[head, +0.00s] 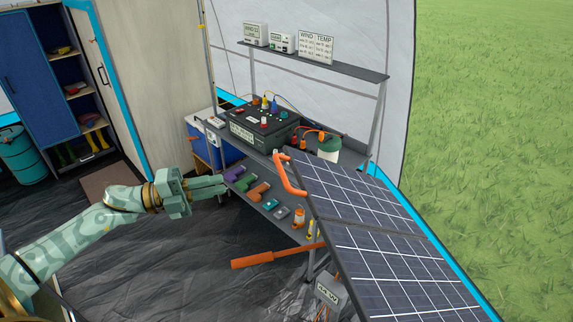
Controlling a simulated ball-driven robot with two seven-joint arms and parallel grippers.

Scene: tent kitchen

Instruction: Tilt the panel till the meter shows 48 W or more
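The dark solar panel (375,225) with white grid lines stands tilted on the right, sloping down toward the front right. An orange handle (289,176) is on its upper left edge. A long orange lever (262,259) sticks out to the left below it. A small grey meter (327,292) sits low beside the panel; its reading is too small to tell for sure. My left gripper (222,184) is left of the handle, apart from it, by the bench's left edge. Its two fingers lie close together from this angle and hold nothing visible. My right gripper is not in view.
A shelf (345,68) above carries white display boxes. A blue cabinet (38,75) stands far left. The dark floor (165,270) at front is clear.

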